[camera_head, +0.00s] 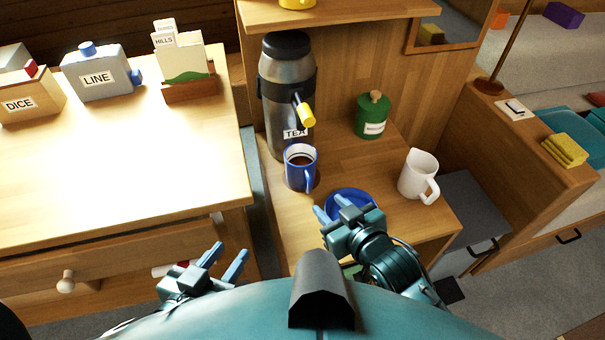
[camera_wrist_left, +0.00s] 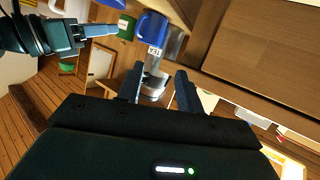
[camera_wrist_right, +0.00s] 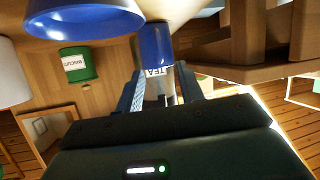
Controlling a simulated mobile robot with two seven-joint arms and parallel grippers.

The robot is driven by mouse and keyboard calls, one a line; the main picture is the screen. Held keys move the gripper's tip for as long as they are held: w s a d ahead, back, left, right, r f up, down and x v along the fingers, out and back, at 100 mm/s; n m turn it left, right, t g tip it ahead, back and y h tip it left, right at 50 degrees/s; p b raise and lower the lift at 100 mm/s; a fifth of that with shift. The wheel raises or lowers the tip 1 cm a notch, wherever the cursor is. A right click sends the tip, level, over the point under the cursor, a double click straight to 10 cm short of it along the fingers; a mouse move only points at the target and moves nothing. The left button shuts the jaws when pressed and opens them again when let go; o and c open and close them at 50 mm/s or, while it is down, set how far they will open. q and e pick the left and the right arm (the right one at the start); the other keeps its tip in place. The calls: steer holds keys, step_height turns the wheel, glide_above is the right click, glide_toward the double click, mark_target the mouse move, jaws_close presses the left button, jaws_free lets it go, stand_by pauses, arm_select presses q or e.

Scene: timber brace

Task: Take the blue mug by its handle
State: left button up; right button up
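The blue mug (camera_head: 296,176) holds a dark liquid and stands upright on the low wooden shelf, in front of the tea urn (camera_head: 286,85). Its handle (camera_head: 309,180) faces the front right. The mug also shows in the left wrist view (camera_wrist_left: 151,28) and the right wrist view (camera_wrist_right: 155,44). My right gripper (camera_head: 332,212) is open and empty, in front of the mug and to its right, beside a blue dish (camera_head: 352,193). My left gripper (camera_head: 224,262) is open and empty, lower left of the mug, near the drawer front. Neither gripper touches the mug.
The urn's yellow tap (camera_head: 305,114) is just above the mug. A green biscuit tin (camera_head: 371,117) and a white jug (camera_head: 417,174) stand to the right. The table (camera_head: 120,150) with labelled boxes is at left, and a wooden shelf (camera_head: 340,12) overhangs the back.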

mark_target(310, 188)
steer(key=x, duration=0.5)
steer(key=shift+b, duration=0.35)
steer(key=x, duration=0.2)
steer(key=b+x, duration=0.1)
steer(key=x, duration=0.2)
steer(key=shift+d+f, duration=0.2)
steer(key=shift+f, duration=0.1)
steer(key=shift+c, duration=0.5)
jaws_close()
steer(key=shift+r, duration=0.15)
